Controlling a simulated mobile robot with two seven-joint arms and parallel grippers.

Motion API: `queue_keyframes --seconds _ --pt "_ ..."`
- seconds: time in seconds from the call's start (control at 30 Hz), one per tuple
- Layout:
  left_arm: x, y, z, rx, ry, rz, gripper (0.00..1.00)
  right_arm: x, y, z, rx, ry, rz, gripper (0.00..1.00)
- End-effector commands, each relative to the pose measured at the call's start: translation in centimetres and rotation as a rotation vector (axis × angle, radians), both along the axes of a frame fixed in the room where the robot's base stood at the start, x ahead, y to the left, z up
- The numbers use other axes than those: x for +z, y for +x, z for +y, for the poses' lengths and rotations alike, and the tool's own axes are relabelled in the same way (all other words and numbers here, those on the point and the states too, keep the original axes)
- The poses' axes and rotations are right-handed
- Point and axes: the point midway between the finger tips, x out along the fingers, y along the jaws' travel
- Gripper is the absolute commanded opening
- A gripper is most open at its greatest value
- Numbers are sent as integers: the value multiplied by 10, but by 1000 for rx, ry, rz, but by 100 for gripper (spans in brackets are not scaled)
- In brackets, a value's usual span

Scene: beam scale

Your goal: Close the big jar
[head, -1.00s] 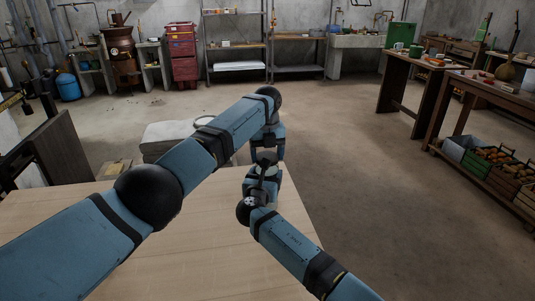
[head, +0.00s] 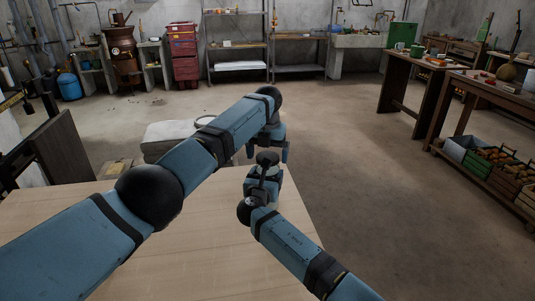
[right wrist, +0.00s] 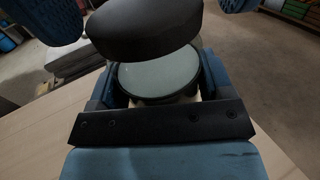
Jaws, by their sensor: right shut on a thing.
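A black round lid (right wrist: 145,27) hangs tilted over the big jar (right wrist: 157,78) in the right wrist view. The jar has a pale round top with a dark rim, and a gap shows between it and the lid. The lid also shows in the head view (head: 267,158). My right gripper (head: 263,182) is shut on the jar, with a blue finger on each side. My left gripper (head: 268,152) points down over the lid with its fingers spread wide. In the right wrist view they stand clear of the lid on both sides.
A pale wooden table (head: 210,250) lies below my arms, with a bare surface. Workbenches (head: 410,80) and produce crates (head: 490,165) are at the right. Open floor lies between.

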Motion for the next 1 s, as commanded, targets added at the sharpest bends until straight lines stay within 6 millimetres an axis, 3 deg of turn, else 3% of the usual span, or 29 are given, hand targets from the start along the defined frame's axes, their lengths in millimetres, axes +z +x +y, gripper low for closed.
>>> queue_keyframes --seconds 0.4,0.77,0.87,1.0 --pt "43 0 0 1 0 -1 96 0 0 0 0 0 0 7" --pt "45 0 0 14 0 0 93 0 0 0 0 0 0 7" --pt "45 0 0 79 0 0 93 0 0 0 0 0 0 7" --pt "47 0 0 295 0 0 93 0 0 0 0 0 0 7"
